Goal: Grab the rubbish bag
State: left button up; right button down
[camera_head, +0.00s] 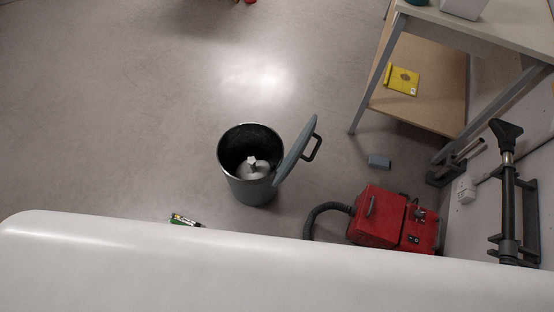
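A dark grey bin (250,188) stands on the floor near the middle of the camera_head view. Its lid (296,151) is swung open to the right and has a black handle. Inside the bin lies a whitish rubbish bag (252,170) with a knotted top, its lower part hidden by the bin wall. Neither of my grippers shows in the view. A large smooth white surface fills the bottom of the view and hides what lies behind it.
A red machine (378,217) with a black hose sits right of the bin. A small blue-grey block (379,162) lies on the floor. A workbench (440,95) with a yellow packet (401,80) on its lower shelf stands at the right. The floor left of the bin is mostly clear.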

aim_at(250, 169)
jog(key=i+j+u, duration=0.2)
jog(key=j, duration=0.25)
jog(key=j+u, duration=0.2)
jog(key=j, duration=0.25)
jog(key=i+j+u, duration=0.45)
jog(key=j, duration=0.25)
